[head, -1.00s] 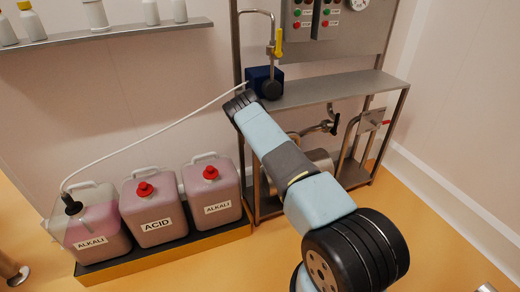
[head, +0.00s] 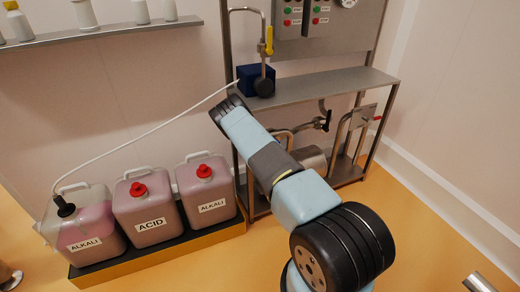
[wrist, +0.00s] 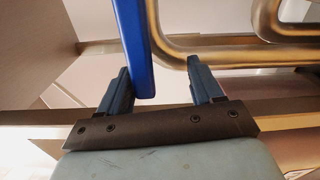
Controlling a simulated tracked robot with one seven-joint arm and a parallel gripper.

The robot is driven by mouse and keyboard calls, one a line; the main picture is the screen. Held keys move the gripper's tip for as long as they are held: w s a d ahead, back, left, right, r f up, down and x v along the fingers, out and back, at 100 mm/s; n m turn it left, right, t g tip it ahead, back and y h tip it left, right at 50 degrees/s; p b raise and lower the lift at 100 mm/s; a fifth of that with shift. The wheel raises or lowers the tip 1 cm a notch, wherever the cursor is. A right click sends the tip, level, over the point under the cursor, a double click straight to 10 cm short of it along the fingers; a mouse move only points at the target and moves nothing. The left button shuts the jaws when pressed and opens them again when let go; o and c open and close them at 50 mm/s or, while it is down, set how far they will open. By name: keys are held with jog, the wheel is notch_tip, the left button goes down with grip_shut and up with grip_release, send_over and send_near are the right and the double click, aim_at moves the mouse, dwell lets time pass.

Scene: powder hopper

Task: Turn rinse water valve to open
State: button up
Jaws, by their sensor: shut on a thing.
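A long blue lever (wrist: 132,45) shows in the wrist view, coming down from the top edge between the fingers of my gripper (wrist: 157,70). My gripper is shut on the lever, which lies close along the left finger; a gap shows towards the right finger. In the head view my arm hides the fingers and the blue lever. No label marks the lever as the rinse water valve.
A metal frame shelf (head: 320,88) holds a dark blue box (head: 249,74). A yellow lever (head: 269,41) is on the pipe above. Thick pipes (wrist: 215,52) run behind the fingers. Labelled jugs, including an acid jug (head: 146,205), stand at left.

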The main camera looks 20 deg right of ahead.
jog(key=shift+s+f, duration=0.25)
jog(key=s, duration=1.3)
jog(key=shift+s+d+r, duration=0.15)
jog(key=shift+d+r, duration=0.05)
jog(key=shift+d, duration=0.05)
jog(key=shift+d, duration=0.1)
jog(key=shift+c, duration=0.6)
